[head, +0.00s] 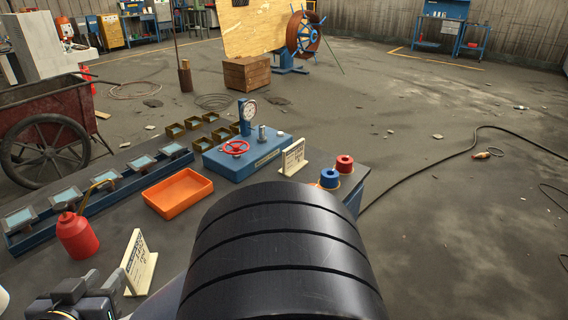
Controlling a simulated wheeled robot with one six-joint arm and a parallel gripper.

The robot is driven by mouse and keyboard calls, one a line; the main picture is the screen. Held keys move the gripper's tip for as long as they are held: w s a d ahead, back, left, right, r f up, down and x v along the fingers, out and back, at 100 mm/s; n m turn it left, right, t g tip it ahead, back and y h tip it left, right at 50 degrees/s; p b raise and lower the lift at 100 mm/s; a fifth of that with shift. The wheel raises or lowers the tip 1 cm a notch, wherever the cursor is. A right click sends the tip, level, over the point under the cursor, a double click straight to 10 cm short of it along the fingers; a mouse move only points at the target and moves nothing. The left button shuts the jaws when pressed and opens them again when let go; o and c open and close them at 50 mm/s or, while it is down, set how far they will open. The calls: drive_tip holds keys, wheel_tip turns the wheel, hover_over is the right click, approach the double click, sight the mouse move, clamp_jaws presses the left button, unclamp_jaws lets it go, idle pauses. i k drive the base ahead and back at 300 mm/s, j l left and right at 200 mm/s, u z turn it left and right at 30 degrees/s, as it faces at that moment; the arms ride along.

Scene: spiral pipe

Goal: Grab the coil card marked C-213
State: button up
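Two cream cards stand upright on the dark workbench (150,232). The nearer card (137,264) is at the lower left, and its print is too small and slanted to read. The farther card (293,157) stands right of the blue gauge unit, and its print is also too small to read. I cannot tell which one is marked C-213. My gripper (88,290) shows in part at the bottom left edge, just left of the nearer card. Its fingers are cut off and unclear, so I cannot see whether it touches the card.
An orange tray (178,193), a red oil can (77,235), a blue gauge unit (245,155), small brass frames (198,124), a blue rack (95,196) and red and blue spools (337,172) crowd the bench. My black arm link hides its front right. A red cart (45,115) stands left.

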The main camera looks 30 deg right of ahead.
sight(293, 156)
drive_tip(key=i+l, duration=0.15)
drive_tip(key=l, duration=0.25)
drive_tip(key=i+l, duration=0.15)
drive_tip(key=l, duration=0.25)
drive_tip(key=i+l, duration=0.1)
drive_tip(key=l, duration=0.3)
drive_tip(key=i+l+u, duration=0.1)
drive_tip(key=l, duration=0.3)
drive_tip(key=i+l, duration=0.2)
drive_tip(key=l, duration=0.2)
